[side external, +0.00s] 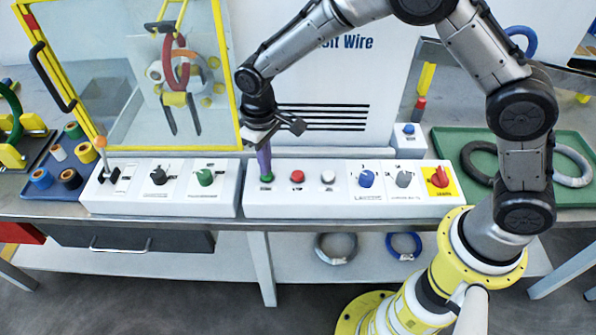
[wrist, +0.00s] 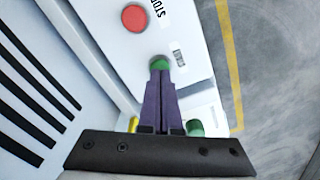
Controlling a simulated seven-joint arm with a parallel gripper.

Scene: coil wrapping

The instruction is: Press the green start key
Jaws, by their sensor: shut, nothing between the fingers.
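The green start key (side external: 267,178) is at the left end of the right white control box (side external: 340,207). My gripper (side external: 265,172) points down over this key, and its purple fingers are shut with nothing between them. In the wrist view the fingertips (wrist: 159,68) overlap the green key (wrist: 160,61), so part of it is hidden. The tips are at or very close to the key; I cannot tell whether it is pressed in.
A red stop key (side external: 297,176) and a white key (side external: 328,177) sit to the right, then rotary knobs. The left control box (side external: 160,200) has a lever and knobs. A yellow-framed guard (side external: 236,70) stands behind. A green tray (side external: 452,138) holds coils at right.

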